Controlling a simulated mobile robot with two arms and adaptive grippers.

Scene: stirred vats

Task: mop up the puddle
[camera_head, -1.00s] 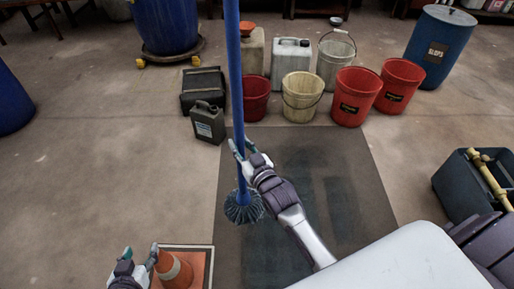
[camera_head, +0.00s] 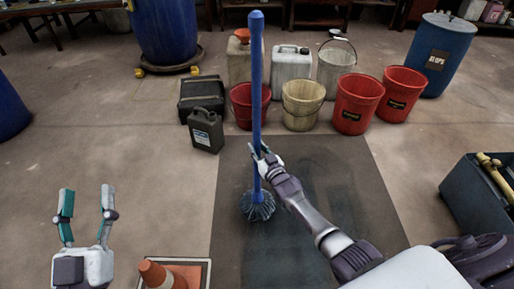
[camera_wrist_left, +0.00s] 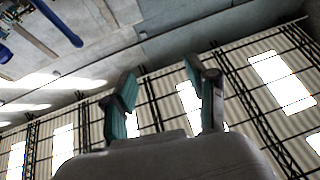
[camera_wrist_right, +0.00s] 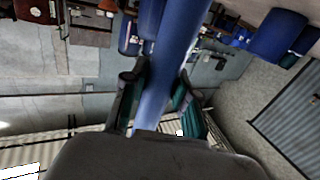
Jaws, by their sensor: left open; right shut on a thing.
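A mop with a blue handle (camera_head: 257,80) stands nearly upright, its stringy blue-grey head (camera_head: 257,206) low over or on the dark mat. My right gripper (camera_head: 261,152) is shut on the handle a little above the head; the right wrist view also shows the blue handle (camera_wrist_right: 172,70) between the fingers. My left gripper (camera_head: 87,203) is open and empty at the lower left, fingers pointing up in the picture. A darker, wet-looking patch (camera_head: 325,195) shows on the mat right of the mop head; I cannot tell the puddle's exact edge.
The dark mat (camera_head: 230,245) fills the middle floor. Behind it stand red buckets (camera_head: 357,103), a cream bucket (camera_head: 302,103) and jerrycans (camera_head: 206,130). An orange cone (camera_head: 155,273) is at the bottom left. A dark bin (camera_head: 470,200) is at the right.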

